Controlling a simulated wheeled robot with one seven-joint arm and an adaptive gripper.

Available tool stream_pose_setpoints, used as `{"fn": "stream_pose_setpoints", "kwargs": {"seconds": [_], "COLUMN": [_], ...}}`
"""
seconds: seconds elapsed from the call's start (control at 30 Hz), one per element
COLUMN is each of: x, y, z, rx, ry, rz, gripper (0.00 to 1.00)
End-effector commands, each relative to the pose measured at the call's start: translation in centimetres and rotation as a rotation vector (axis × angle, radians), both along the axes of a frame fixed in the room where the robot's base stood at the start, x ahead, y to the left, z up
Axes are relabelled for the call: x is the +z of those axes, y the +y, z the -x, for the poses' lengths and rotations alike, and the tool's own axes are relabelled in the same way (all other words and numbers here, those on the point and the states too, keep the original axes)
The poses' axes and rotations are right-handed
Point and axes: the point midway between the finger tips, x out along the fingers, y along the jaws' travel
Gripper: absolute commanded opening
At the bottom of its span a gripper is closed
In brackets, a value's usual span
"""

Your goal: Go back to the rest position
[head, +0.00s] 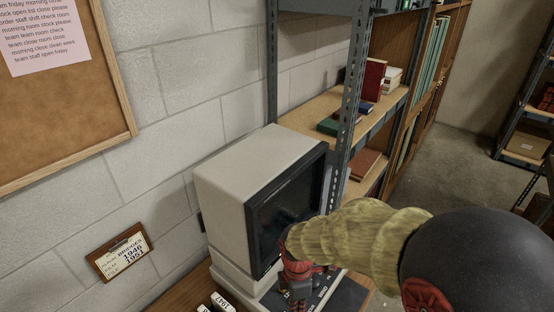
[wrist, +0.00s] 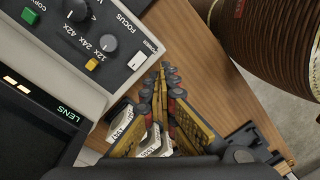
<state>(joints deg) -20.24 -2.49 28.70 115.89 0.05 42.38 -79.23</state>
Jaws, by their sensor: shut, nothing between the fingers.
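My gripper (head: 297,277) is low in front of the microfilm reader (head: 243,185), near its base, with my sleeved arm reaching in from the right. In the wrist view the two yellow, red and dark fingers of my gripper (wrist: 165,72) come together at their tips, with nothing between them. They hang above the wooden tabletop (wrist: 185,35), beside the reader's control panel (wrist: 105,40). The reader's dark screen is partly hidden by my arm in the head view.
Small white labelled boxes (head: 221,302) lie at the reader's front left, one marked 1947. A metal shelf (head: 350,105) stands close behind the reader. A ribbed brown round object (wrist: 265,40) is at the wrist view's upper right.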

Motion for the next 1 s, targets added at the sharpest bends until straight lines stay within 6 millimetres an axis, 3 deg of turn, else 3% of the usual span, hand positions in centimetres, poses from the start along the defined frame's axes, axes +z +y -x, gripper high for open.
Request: {"fn": "stream_pose_setpoints", "kwargs": {"seconds": [0.27,0.5,0.6,0.8,1.0], "x": [5.1,11.2,13.5,17.0,19.4], "y": [-2.7,-6.9,-8.8,-11.7,-13.2], "z": [2.9,6.1,7.6,9.7,10.2], "rx": [-0.693,-1.341,-1.531,-1.659,-1.702], "ry": [-0.053,-0.162,-0.214,-0.344,-0.432], "rz": [0.021,-0.071,-0.144,-0.296,-0.382], "gripper": [0.0,0.0,0.0,0.0,0.0]}}
